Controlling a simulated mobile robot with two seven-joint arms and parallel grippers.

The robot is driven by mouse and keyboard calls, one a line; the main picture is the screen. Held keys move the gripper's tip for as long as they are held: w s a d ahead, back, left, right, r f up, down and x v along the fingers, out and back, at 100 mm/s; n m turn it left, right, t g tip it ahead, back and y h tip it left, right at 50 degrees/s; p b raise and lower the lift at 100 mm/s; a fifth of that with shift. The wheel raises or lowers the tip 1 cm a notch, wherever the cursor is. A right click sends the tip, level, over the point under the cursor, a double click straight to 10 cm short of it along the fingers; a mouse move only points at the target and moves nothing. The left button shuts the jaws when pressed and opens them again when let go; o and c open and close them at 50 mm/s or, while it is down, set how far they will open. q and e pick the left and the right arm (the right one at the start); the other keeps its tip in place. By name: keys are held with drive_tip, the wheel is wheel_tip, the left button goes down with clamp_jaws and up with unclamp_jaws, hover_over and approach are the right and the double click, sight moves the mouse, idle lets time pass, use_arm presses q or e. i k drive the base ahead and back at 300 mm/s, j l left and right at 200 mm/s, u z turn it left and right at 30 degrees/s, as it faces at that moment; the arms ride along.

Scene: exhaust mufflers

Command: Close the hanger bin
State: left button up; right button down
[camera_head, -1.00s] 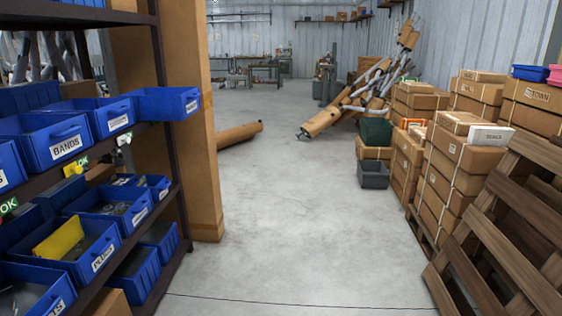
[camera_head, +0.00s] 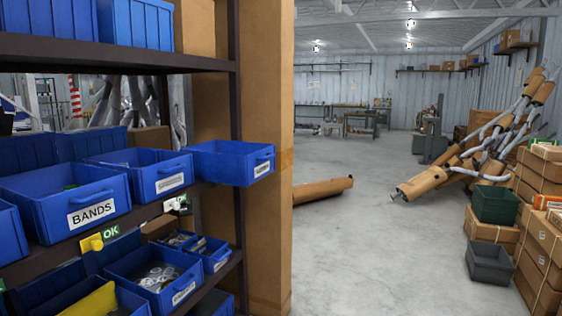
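Blue bins stand in a row on the middle level of the dark shelf rack (camera_head: 130,58) at the left. The bin at the right end (camera_head: 222,168) sticks out well past the rack's corner post, pulled out farther than its neighbours. Its label is too small to read surely, so I cannot confirm it is the hanger bin. Left of it are a bin with an unclear label (camera_head: 146,186) and the BANDS bin (camera_head: 95,222). Neither of my grippers is in view.
Lower bins (camera_head: 165,292) hold small parts; a green OK tag (camera_head: 111,233) hangs on the shelf edge. A cardboard-coloured pillar (camera_head: 265,230) stands right beside the rack. Cartons (camera_head: 541,240) and a dark grey bin (camera_head: 489,264) stand at the right. The floor (camera_head: 380,260) between is clear.

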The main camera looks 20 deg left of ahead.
sight(233, 163)
drive_tip(key=i+l+u, duration=0.1)
drive_tip(key=i+u, duration=0.35)
drive_tip(key=i, duration=0.65)
